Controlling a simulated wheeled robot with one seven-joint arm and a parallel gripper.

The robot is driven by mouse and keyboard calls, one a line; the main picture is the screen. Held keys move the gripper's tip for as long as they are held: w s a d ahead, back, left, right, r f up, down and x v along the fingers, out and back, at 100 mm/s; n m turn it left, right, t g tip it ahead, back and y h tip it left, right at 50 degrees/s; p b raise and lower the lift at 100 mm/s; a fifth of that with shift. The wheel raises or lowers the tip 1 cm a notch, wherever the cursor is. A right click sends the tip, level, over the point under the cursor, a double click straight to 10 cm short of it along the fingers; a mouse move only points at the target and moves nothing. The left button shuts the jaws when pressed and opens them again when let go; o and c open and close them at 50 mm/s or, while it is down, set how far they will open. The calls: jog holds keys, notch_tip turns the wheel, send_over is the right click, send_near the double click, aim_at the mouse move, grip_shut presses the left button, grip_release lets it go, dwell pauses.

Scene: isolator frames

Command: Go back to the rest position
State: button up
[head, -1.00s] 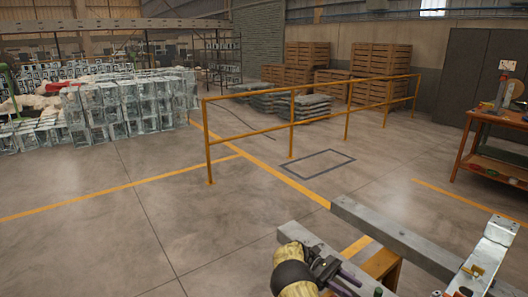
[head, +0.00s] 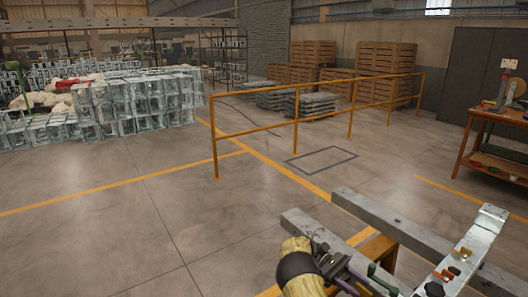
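My gripper (head: 345,272) shows at the bottom of the head view, right of the middle, at the end of my tan and black arm. It is dark with purplish parts, and its fingertips blend with the items beyond them. I cannot tell whether it is open or shut, or whether it holds anything. It is close to a grey metal beam (head: 400,234) and a shiny metal bracket (head: 482,235) with small orange-brown pieces (head: 447,274) on it. Small green parts (head: 434,289) lie by the bracket. The lower ends of these things are cut off by the picture edge.
A yellow railing (head: 296,105) stands on the open concrete floor ahead. Glass-like blocks (head: 140,103) are stacked at the left. A workbench (head: 490,150) stands at the right.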

jog(key=s+a+r+m+t+y, duration=0.4)
jog(key=s+a+r+t+y, duration=0.15)
jog(key=s+t, duration=0.35)
jog(key=s+a+r+m+t+y, duration=0.4)
jog(key=s+a+m+t+y, duration=0.15)
jog(key=s, duration=0.55)
notch_tip(320, 180, up, 13)
jog(key=p, duration=1.3)
jog(key=shift+a+n+t+y+p, duration=0.2)
jog(key=shift+n+t+y+p, duration=0.2)
jog(key=shift+n+t, duration=0.05)
jog(key=shift+r, duration=0.1)
jog(key=shift+c, duration=0.5)
